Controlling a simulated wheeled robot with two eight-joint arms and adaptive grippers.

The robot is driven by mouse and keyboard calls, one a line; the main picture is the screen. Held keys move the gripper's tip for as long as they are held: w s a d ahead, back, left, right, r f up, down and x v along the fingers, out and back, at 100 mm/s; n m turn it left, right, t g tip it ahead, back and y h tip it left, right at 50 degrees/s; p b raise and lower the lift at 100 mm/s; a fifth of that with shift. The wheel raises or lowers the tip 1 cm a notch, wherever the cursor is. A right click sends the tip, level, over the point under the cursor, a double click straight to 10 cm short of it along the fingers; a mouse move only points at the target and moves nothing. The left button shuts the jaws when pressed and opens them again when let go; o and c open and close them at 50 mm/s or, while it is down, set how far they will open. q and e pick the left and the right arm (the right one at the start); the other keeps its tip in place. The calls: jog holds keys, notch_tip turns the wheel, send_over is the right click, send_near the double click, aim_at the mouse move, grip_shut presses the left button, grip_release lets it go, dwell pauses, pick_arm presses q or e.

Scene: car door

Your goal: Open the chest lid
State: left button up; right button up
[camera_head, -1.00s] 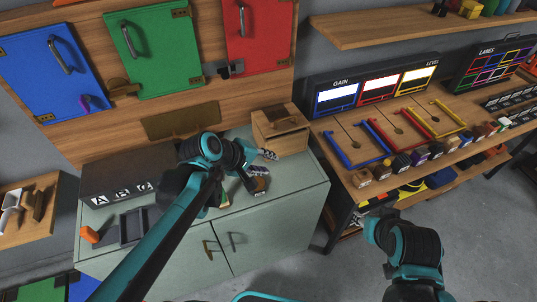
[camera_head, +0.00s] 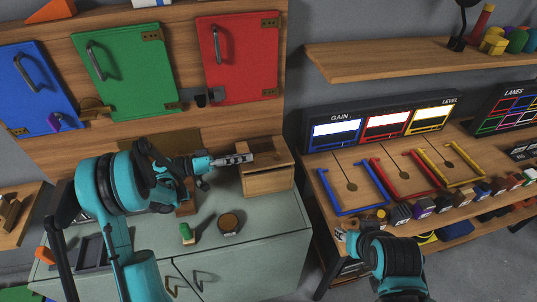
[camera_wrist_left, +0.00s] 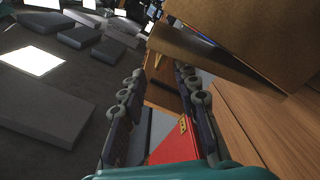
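The chest (camera_head: 268,181) is a small light-wood box at the back right of the grey-green cabinet top. Its lid (camera_head: 268,155) looks down, though my gripper hides part of its left side. My left gripper (camera_head: 240,159) is at the upper left edge of the chest, pointing right. In the left wrist view, its two fingers (camera_wrist_left: 158,100) are apart, with a wooden edge beyond the gap; a large wooden surface (camera_wrist_left: 235,40) is close at upper right. Contact cannot be told. My right gripper (camera_head: 342,237) is low by the right-hand bench, its fingers too small to judge.
A green-topped stamp-like piece (camera_head: 188,234) and a round wooden piece (camera_head: 230,223) are on the cabinet top (camera_head: 265,225). Blue, green and red (camera_head: 238,58) panel doors are on the board behind. A bench with colored frames (camera_head: 405,172) stands right, beneath a shelf (camera_head: 400,58).

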aim_at(258, 155)
pick_arm(q)
jog(key=shift+w+d+f, duration=0.1)
jog(key=shift+d, duration=0.3)
jog(key=shift+b+x, duration=0.85)
jog(key=shift+x, duration=2.6)
jog(key=shift+c, duration=0.4)
grip_shut()
